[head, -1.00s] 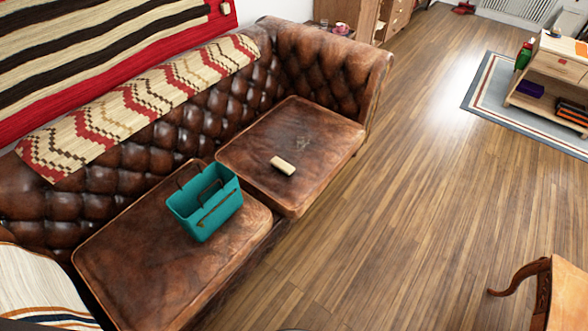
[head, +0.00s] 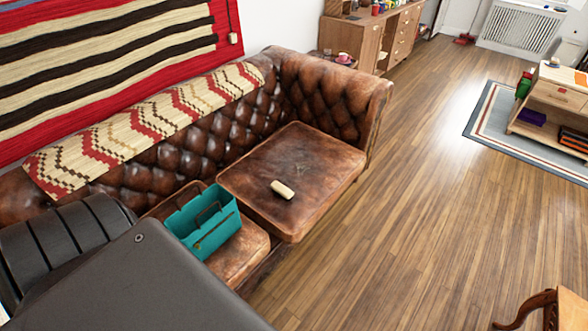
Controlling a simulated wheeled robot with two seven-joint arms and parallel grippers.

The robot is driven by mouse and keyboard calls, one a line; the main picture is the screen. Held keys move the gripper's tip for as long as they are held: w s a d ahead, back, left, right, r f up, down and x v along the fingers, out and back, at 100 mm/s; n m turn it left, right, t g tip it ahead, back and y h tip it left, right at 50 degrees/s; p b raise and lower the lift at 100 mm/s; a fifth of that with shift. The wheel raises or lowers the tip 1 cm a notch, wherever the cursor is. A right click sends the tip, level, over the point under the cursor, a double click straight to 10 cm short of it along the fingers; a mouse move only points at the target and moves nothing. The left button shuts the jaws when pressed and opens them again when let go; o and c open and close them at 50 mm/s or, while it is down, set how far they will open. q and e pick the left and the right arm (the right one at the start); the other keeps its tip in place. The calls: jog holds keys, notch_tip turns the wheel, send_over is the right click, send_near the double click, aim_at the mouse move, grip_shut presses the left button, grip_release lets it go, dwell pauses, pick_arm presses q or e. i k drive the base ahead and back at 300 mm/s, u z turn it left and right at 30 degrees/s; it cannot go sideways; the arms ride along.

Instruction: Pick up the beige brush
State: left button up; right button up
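The beige brush (head: 282,190) lies on the right seat cushion (head: 318,168) of the brown leather sofa. It is a small pale block with rounded ends, lying near the cushion's front left part. Nothing touches it from above. My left arm comes in at the lower left as large dark links, well short of the brush. Neither gripper shows in the head view, so I cannot see their fingers.
A teal basket (head: 201,218) stands on the left seat cushion, left of the brush. The tufted sofa back (head: 182,140) rises behind, draped with a patterned blanket (head: 140,122). The wooden floor (head: 400,220) in front is clear. A wooden chair (head: 570,308) stands at the lower right.

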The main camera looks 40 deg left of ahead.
aim_at(282, 191)
jog(key=i, duration=3.8)
jog(key=u, duration=2.85)
